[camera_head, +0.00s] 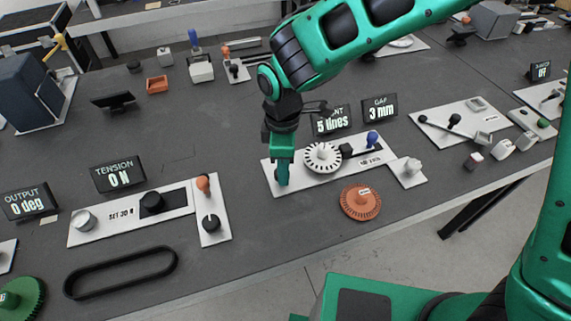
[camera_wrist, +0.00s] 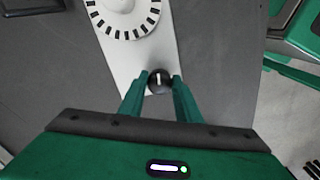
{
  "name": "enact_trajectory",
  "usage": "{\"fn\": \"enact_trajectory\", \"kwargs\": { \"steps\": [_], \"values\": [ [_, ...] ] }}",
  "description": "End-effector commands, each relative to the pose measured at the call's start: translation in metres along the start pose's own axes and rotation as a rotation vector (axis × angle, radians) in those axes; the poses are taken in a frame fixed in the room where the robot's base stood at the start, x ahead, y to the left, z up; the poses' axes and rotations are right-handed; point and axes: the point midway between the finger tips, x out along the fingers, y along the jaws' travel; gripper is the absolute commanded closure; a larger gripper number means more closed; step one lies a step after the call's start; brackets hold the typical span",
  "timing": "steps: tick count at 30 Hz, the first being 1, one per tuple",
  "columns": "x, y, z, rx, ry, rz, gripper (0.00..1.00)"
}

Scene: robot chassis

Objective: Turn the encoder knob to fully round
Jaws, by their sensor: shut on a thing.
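The encoder knob (camera_wrist: 158,84) is a small dark round knob with a white pointer line, on the end of a white plate (camera_head: 311,181). The pointer runs roughly along the plate's length, toward the disc. My gripper (camera_head: 283,183) reaches down over the plate's left end and hides most of the knob in the head view. In the wrist view, my gripper (camera_wrist: 160,77) has its two green fingers closed on either side of the knob. A white slotted disc (camera_head: 323,157) sits on the same plate. The display behind (camera_head: 332,121) reads "5 lines"; its label is partly covered.
A second display (camera_head: 379,107) reads "GAP 3 mm". A blue-topped lever (camera_head: 372,138) stands at the plate's right end. An orange toothed disc (camera_head: 360,202) lies in front.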

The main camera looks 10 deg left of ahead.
Motion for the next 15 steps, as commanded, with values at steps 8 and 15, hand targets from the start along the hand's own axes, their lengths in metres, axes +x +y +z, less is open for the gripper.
{"fn": "enact_trajectory", "kwargs": {
  "steps": [8, 15],
  "values": [
    [-0.0023, 0.0047, -0.002, 0.267, 0.01, 0.011, 0.92],
    [-0.0026, 0.0047, -0.0023, 0.496, 0.012, 0.011, 0.92]
  ]
}}
